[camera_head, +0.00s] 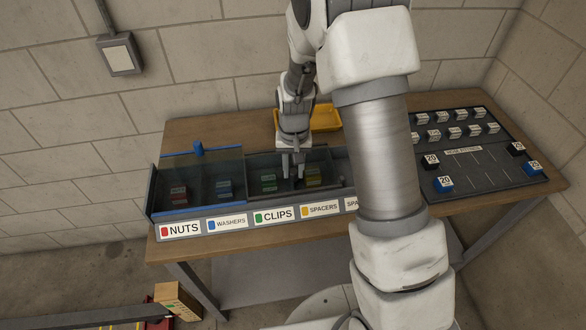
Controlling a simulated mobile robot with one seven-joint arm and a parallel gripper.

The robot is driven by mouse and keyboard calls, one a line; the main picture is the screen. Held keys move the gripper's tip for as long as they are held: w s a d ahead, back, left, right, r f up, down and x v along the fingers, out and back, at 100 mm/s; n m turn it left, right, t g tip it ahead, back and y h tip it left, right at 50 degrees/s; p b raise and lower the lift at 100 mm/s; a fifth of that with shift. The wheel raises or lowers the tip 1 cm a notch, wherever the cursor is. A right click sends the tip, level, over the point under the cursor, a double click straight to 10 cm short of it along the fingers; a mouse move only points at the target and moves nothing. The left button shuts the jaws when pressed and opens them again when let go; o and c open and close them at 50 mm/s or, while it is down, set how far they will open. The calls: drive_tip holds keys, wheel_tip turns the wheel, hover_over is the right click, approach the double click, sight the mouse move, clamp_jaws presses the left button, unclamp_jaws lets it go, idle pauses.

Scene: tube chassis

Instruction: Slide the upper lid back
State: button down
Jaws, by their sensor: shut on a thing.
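A long dark bin (154,190) with labelled compartments stands along the front of the table. A clear lid with blue edges (200,166) covers its left part, above the nuts and washers labels. A blue handle (198,148) stands up at this lid's back edge. My gripper (292,179) points down over the middle of the bin, between the clips and spacers compartments, to the right of the blue-edged lid and apart from its handle. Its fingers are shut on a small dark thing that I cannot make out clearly. My arm hides the bin's right end.
Coloured parts lie in the compartments, including green clips (268,183). A yellow tray (325,118) is behind my gripper. A dark board (485,172) with several labelled blocks fills the table's right side. Bare wooden table (200,130) shows behind the bin.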

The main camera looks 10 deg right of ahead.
drive_tip(key=d+b, duration=0.2)
drive_tip(key=d, duration=1.1)
drive_tip(key=shift+w+b, duration=0.2)
drive_tip(key=shift+b, duration=0.1)
drive_tip(key=c, duration=0.6)
unclamp_jaws()
drive_tip(key=shift+d, duration=0.1)
drive_tip(key=shift+r, duration=0.1)
wheel_tip(320, 180, up, 17)
drive_tip(key=shift+r, duration=0.15)
